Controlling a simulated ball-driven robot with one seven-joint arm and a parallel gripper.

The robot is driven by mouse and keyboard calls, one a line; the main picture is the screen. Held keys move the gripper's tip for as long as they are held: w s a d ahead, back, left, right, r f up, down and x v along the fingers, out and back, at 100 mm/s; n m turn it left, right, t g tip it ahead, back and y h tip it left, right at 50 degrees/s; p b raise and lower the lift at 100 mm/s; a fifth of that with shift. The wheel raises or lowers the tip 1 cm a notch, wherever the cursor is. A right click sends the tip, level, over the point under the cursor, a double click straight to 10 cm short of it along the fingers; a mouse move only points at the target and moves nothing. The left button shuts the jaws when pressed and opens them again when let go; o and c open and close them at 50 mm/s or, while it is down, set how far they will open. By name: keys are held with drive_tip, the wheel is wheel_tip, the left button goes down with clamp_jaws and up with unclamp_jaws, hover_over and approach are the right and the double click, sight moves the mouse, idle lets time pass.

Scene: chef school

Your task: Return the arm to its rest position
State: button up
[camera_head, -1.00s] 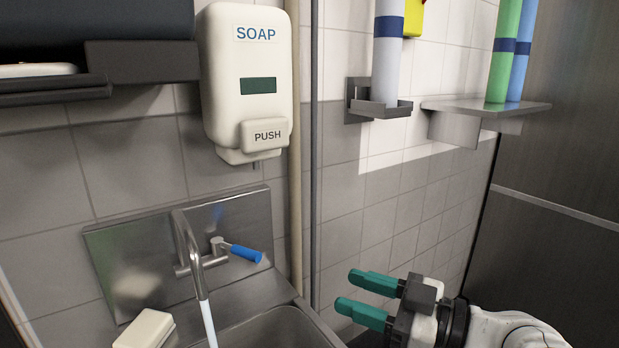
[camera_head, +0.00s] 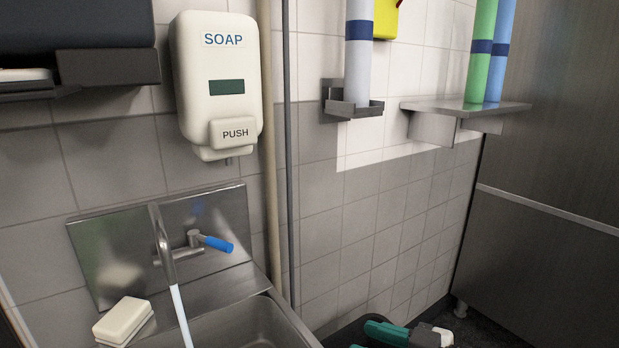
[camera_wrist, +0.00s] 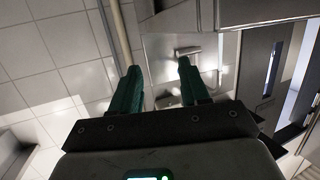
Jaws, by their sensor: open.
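My gripper (camera_head: 376,340) shows only in part at the bottom edge of the head view, right of the sink. Its green fingers are in sight there, the lower one mostly cut off by the frame. In the wrist view my gripper (camera_wrist: 158,92) shows two green fingers spread apart with nothing between them. The rest of my arm is below the head view.
A metal sink (camera_head: 235,328) with a running tap (camera_head: 165,245) stands at lower left. A soap bar (camera_head: 123,321) lies beside it. A soap dispenser (camera_head: 216,85) hangs above. A wall shelf (camera_head: 465,108) and a dark cabinet (camera_head: 555,150) are at right.

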drive_tip(key=s+d+f+m+h, duration=0.3)
drive_tip(key=f, duration=0.3)
drive_tip(key=s+d+f+m+h, duration=0.2)
drive_tip(key=s+d+f, duration=0.1)
drive_tip(key=f, duration=0.3)
drive_tip(key=s+d+f+m+g+h, duration=0.25)
drive_tip(key=s+d+f+h, duration=0.2)
drive_tip(key=s, duration=0.25)
drive_tip(key=s+d+f+m+g+h, duration=0.1)
drive_tip(key=s+d+f+m+h, duration=0.3)
drive_tip(key=s, duration=0.3)
drive_tip(key=s+d+r+g+p, duration=0.2)
drive_tip(key=s+r+g+p, duration=0.2)
drive_tip(key=s+p, duration=0.6)
drive_tip(key=shift+s+d+r+y+p, duration=0.2)
drive_tip(key=shift+d+r+y+p, duration=0.25)
drive_tip(key=shift+r+p, duration=0.4)
drive_tip(key=shift+g, duration=0.25)
